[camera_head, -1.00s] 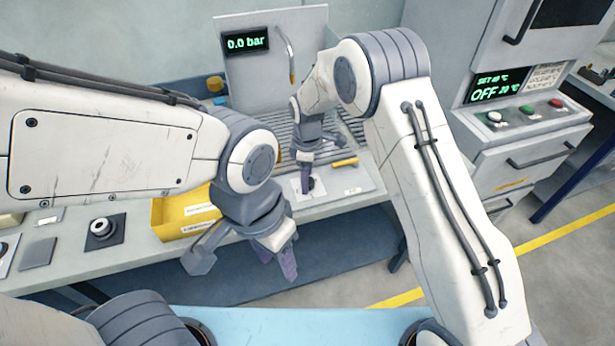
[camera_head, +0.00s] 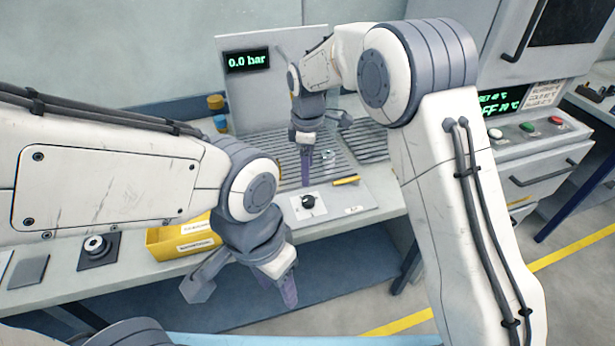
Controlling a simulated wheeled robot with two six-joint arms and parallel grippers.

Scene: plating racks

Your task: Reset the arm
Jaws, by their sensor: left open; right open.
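My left gripper (camera_head: 283,290) hangs in front of the bench edge, over the dark gap below it, fingers pointing down. It is open and empty. My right gripper (camera_head: 306,165) is above the grooved grey surface at the back of the bench, fingers pointing down, behind the black knob (camera_head: 308,201) on its white plate. It is open, with nothing seen in it. My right arm spans the right half of the view, and my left arm spans the left half.
A yellow bin (camera_head: 165,243) stands on the bench beside my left arm. A panel (camera_head: 288,70) with a "0.0 bar" display stands behind. A yellow stick (camera_head: 346,181) lies near the knob. A cabinet (camera_head: 545,165) with buttons stands at the right. Open floor lies in front.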

